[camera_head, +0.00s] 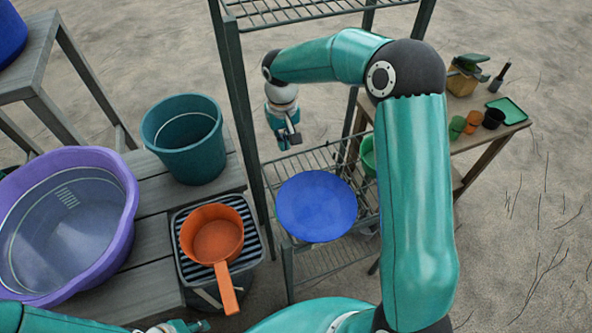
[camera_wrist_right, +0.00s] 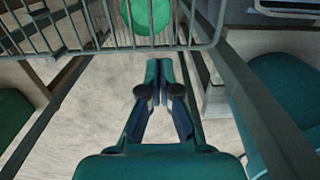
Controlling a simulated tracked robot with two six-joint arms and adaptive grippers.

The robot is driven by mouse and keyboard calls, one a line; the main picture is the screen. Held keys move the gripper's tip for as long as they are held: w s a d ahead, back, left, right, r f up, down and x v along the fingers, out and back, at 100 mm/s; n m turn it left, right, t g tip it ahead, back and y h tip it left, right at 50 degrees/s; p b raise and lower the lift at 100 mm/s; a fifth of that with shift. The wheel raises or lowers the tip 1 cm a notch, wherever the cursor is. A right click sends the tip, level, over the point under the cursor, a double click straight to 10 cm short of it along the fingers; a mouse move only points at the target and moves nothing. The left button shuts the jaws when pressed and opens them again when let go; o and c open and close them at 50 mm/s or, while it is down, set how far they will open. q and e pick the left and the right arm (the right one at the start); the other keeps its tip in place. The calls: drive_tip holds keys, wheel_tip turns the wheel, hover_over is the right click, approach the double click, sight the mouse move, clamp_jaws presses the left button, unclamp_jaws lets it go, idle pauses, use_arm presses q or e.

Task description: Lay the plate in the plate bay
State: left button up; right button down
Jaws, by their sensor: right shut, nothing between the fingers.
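A round blue plate (camera_head: 316,206) lies on the wire shelf (camera_head: 345,160) of the metal rack. I cannot tell whether this part of the shelf is the plate bay. My right gripper (camera_head: 291,138) is behind the plate in the head view, near the rack's left side, apart from the plate. It is shut and empty; its fingers meet in the right wrist view (camera_wrist_right: 160,85). The plate is not clearly visible there. Part of my left gripper (camera_head: 178,327) shows at the bottom edge; its fingers are not clear.
Rack posts (camera_head: 240,110) stand close to my right arm. On the left bench are a teal bucket (camera_head: 185,165), a purple tub (camera_head: 125,190) and an orange pan (camera_head: 212,228). A green round item (camera_head: 368,155) is right of the plate. A table (camera_head: 475,150) behind holds small pots.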

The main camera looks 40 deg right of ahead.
sight(298, 178)
drive_tip(key=s, duration=0.3)
drive_tip(key=s+a, duration=0.1)
drive_tip(key=s, duration=0.2)
drive_tip(key=s+a+p, duration=0.1)
drive_tip(key=s, duration=0.2)
drive_tip(key=shift+r, duration=0.1)
drive_tip(key=shift+s+f+p, duration=0.2)
drive_tip(key=shift+s+p, duration=0.1)
drive_tip(key=shift+p, duration=0.05)
drive_tip(key=shift+w+f+b, duration=0.15)
drive_tip(key=shift+f+b, duration=0.5)
drive_tip(key=shift+f, duration=0.1)
